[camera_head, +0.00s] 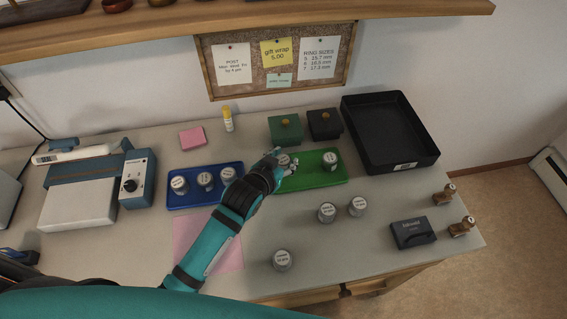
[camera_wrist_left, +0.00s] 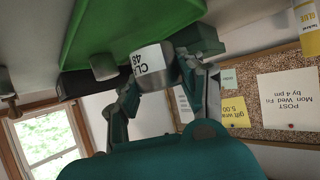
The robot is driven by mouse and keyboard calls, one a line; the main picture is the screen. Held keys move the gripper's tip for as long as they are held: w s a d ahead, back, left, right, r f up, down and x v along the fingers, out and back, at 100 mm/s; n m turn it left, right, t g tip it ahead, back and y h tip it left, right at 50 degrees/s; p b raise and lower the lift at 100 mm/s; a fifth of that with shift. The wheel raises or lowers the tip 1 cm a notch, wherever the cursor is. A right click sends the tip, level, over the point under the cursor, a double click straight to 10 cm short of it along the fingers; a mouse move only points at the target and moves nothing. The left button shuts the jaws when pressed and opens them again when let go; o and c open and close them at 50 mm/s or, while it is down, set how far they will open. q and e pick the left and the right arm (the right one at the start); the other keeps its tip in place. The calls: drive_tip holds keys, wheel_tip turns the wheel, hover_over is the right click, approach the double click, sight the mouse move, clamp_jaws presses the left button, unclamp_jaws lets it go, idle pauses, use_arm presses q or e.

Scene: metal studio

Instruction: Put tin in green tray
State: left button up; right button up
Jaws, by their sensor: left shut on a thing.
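The green tray (camera_head: 318,181) lies on the table right of centre, and it also shows in the left wrist view (camera_wrist_left: 120,22). One labelled tin (camera_head: 331,160) stands at its right side. My left gripper (camera_head: 285,164) is over the tray's left part, shut on a second labelled tin (camera_wrist_left: 151,63). I cannot tell whether that held tin touches the tray floor. Three tins (camera_head: 205,180) stand in the blue tray (camera_head: 205,199). Two loose tins (camera_head: 327,212) stand in front of the green tray, and another tin (camera_head: 282,260) is nearer the front. My right gripper is not in view.
A green box (camera_head: 285,130) and a black box (camera_head: 325,123) stand just behind the green tray. A large black tray (camera_head: 390,135) is at the back right. A pink sheet (camera_head: 205,245) lies under my left arm.

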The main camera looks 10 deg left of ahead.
sight(283, 166)
use_arm(q)
drive_tip(key=shift+w+a, duration=0.15)
drive_tip(key=shift+w, duration=0.25)
drive_tip(key=shift+f, duration=1.8)
drive_tip(key=shift+f, duration=0.15)
drive_tip(key=o, duration=1.2)
drive_tip(key=shift+c, duration=0.2)
